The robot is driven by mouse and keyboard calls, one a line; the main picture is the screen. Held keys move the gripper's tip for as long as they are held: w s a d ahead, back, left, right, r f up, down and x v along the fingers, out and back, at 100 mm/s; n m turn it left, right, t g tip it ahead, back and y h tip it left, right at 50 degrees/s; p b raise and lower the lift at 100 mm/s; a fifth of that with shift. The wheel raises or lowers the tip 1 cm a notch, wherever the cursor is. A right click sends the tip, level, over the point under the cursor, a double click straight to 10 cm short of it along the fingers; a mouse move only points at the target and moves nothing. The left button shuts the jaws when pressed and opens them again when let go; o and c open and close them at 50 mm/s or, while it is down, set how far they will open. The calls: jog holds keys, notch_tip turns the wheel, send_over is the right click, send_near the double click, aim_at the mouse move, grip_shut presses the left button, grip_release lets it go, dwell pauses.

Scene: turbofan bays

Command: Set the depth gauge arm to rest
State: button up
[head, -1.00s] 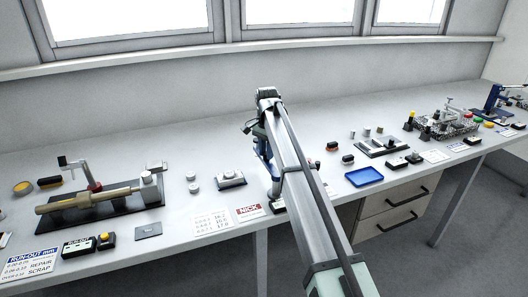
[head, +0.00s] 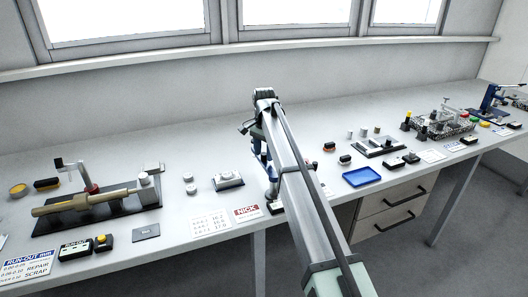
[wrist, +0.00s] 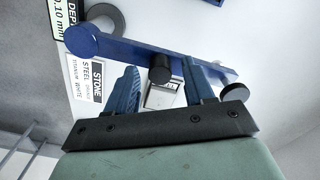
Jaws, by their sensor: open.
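I cannot tell whether either finger touches the bar or knob. In the head view my arm hides most of the gauge; blue parts (head: 261,153) show beside it, and I cannot tell which are gauge and which are fingers.
Labels reading STONE (wrist: 97,79) and DEPTH lie by the gauge. In the head view, a NICK card (head: 247,211), a small metal block (head: 228,181) and a blue tray (head: 363,178) are near my arm. A shaft fixture (head: 85,202) stands left. Bare bench lies behind.

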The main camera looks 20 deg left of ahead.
notch_tip(320, 180, up, 14)
dwell(0.6)
jog(key=shift+f, duration=0.1)
jog(key=s+d+f+m+g+y, duration=0.1)
jog(key=s+f+m+g+y, duration=0.15)
jog(key=s+f, duration=0.75)
jog(key=s+d+f+m+g+y, duration=0.1)
jog(key=s+d+f+m, duration=0.3)
jog(key=s, duration=1)
jog(key=s+a+f+m+g+y, duration=0.1)
jog(key=s+f+m+g, duration=0.1)
jog(key=s+f, duration=0.9)
jog(key=d+f+n+h, duration=0.2)
jog(key=d+f+n, duration=0.2)
jog(key=d+f, duration=2.4)
jog(key=s+d+f+n+g+h, duration=0.1)
jog(key=s+d+f+n, duration=0.7)
jog(key=s+d+f, duration=0.9)
jog(key=d+h, duration=0.1)
jog(key=d, duration=0.2)
jog(key=shift+s+f, duration=0.2)
jog(key=shift+s, duration=0.05)
